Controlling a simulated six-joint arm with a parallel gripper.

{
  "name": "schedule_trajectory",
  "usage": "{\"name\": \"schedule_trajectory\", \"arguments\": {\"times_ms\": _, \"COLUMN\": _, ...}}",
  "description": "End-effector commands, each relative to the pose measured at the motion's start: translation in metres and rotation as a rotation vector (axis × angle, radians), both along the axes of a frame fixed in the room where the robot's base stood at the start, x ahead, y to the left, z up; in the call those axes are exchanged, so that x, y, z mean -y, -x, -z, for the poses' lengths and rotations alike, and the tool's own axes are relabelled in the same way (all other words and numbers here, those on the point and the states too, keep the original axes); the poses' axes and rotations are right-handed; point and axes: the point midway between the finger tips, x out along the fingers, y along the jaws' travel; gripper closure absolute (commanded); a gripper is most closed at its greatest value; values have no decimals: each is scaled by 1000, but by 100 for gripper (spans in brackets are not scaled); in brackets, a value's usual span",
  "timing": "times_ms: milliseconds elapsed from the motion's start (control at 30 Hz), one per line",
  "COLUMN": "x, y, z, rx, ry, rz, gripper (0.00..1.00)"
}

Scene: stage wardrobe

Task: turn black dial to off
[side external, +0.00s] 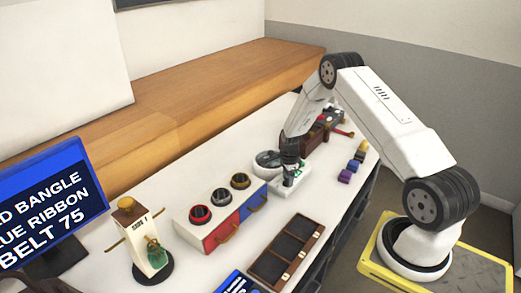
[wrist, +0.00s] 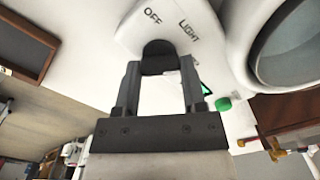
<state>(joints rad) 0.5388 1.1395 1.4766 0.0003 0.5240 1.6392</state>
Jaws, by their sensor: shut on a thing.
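The black dial (wrist: 158,56) sits on a white panel (wrist: 128,32) marked OFF and LIGHT in the wrist view. My gripper (wrist: 161,70) is shut on the dial, with one finger on each side of it. The OFF mark lies just above the dial in that picture, and LIGHT is to its upper right. Which mark the dial points to I cannot tell. In the side view my gripper (side external: 289,168) reaches down to the white panel (side external: 291,181) on the table, and the dial is hidden there.
A round mirror-like disc (side external: 267,160) stands beside the panel. A box with three round cups (side external: 221,197) and drawers is to the left. A wooden compartment tray (side external: 287,251) lies in front. Coloured blocks (side external: 345,175) are at the right. A green button (wrist: 223,104) is near the dial.

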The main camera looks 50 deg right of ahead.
Motion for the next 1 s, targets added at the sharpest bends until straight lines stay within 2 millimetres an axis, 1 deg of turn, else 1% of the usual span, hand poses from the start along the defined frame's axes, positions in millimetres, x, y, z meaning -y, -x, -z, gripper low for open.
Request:
{"name": "schedule_trajectory", "arguments": {"times_ms": 167, "x": 0, "y": 0, "z": 0, "rx": -1, "ry": 0, "rz": -80, "gripper": 100}}
{"name": "schedule_trajectory", "arguments": {"times_ms": 367, "x": 0, "y": -1, "z": 0, "rx": -1, "ry": 0, "rz": -225, "gripper": 100}}
{"name": "schedule_trajectory", "arguments": {"times_ms": 1000, "x": 0, "y": -2, "z": 0, "rx": -2, "ry": 0, "rz": -825, "gripper": 100}}
